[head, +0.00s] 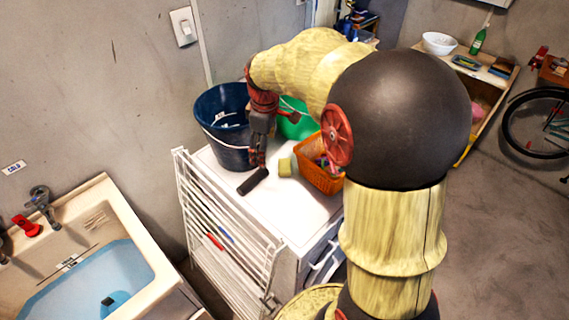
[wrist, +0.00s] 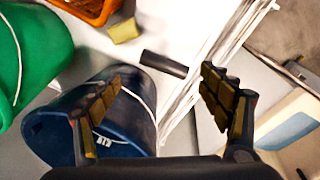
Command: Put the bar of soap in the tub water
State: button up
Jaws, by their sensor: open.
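A small pale-yellow block that looks like the bar of soap (head: 285,167) lies on the white machine top, left of the orange basket. It also shows near the top of the wrist view (wrist: 123,30). The tub (head: 150,240) is at the lower left and holds blue water (head: 85,285); its corner shows at the right of the wrist view (wrist: 300,105). My gripper (head: 258,160) is open and empty, pointing down above the machine top by the blue bucket. In the wrist view the fingers (wrist: 162,82) are spread, with the soap beyond them, apart from both.
A dark blue bucket (head: 212,128), a green bucket (head: 300,128), an orange basket (head: 312,175) and a black cylinder (head: 253,182) crowd the machine top (head: 285,213). A white drying rack (head: 220,240) stands between machine and tub. A faucet (head: 42,200) rises at the tub's back.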

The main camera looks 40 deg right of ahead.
aim_at(285, 165)
jog(key=w+d+f+n+p, duration=0.1)
jog(key=d+f, duration=0.2)
jog(key=w+d+f+n+g+p, duration=0.1)
jog(key=w+d+f, duration=0.1)
jog(key=d+f, duration=0.1)
jog(key=w+d+f+n, duration=0.1)
jog(key=d+f, duration=0.2)
jog(key=d, duration=0.2)
jog(key=shift+w+f+g+y+p, duration=0.3)
jog(key=shift+w+f+g+p, duration=0.05)
jog(key=shift+f+g+p, duration=0.05)
jog(key=shift+d+f, duration=0.15)
jog(key=shift+f, duration=0.15)
jog(key=shift+a+f+b, duration=0.2)
jog(key=shift+f+b, duration=1.05)
jog(key=shift+f, duration=2.7)
jog(key=shift+c, duration=0.7)
jog(key=c, duration=1.3)
jog(key=shift+o, duration=0.2)
jog(key=shift+r, duration=0.2)
